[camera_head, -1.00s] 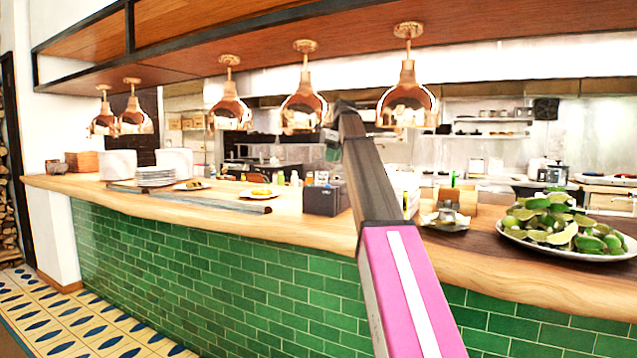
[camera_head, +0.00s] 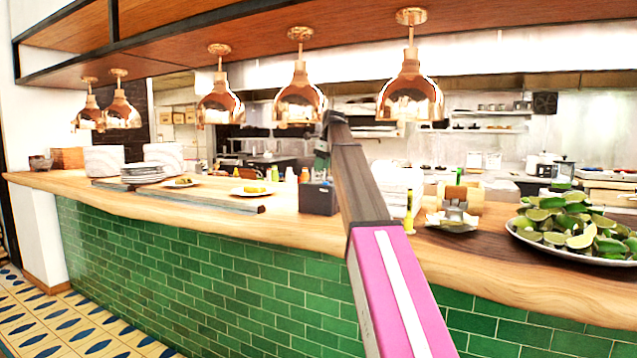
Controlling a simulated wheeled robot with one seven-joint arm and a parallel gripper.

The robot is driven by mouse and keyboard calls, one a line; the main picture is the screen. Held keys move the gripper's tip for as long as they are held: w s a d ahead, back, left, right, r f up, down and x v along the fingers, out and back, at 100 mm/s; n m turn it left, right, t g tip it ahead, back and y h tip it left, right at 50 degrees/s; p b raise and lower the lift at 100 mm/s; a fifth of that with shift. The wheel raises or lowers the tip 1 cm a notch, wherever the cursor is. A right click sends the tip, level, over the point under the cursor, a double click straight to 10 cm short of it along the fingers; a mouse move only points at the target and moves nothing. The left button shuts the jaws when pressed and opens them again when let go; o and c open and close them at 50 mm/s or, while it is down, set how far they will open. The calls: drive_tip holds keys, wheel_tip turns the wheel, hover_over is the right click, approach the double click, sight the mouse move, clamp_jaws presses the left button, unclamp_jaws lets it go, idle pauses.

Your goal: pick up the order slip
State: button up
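I cannot make out the order slip for certain. A small pale sheet or dish (camera_head: 452,226) lies on the wooden counter right of my arm, with a metal holder (camera_head: 454,211) standing on it; I cannot tell if paper is there. My arm reaches up and away over the counter, pink near me and dark farther off. What may be my gripper (camera_head: 321,158) hangs at its far end, small and partly hidden behind the arm. Its fingers cannot be made out, and no held thing shows.
The counter (camera_head: 290,226) has a green tiled front. A plate of limes (camera_head: 570,232) stands at right, a dark box (camera_head: 318,199) left of my arm, and stacked plates (camera_head: 142,173) farther left. Copper lamps (camera_head: 410,95) hang above. Patterned floor (camera_head: 60,325) is clear at lower left.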

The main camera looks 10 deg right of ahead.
sight(317, 175)
drive_tip(key=x, duration=0.4)
drive_tip(key=shift+w+a+f, duration=0.1)
drive_tip(key=shift+a+f, duration=0.05)
drive_tip(key=shift+a, duration=0.25)
clamp_jaws()
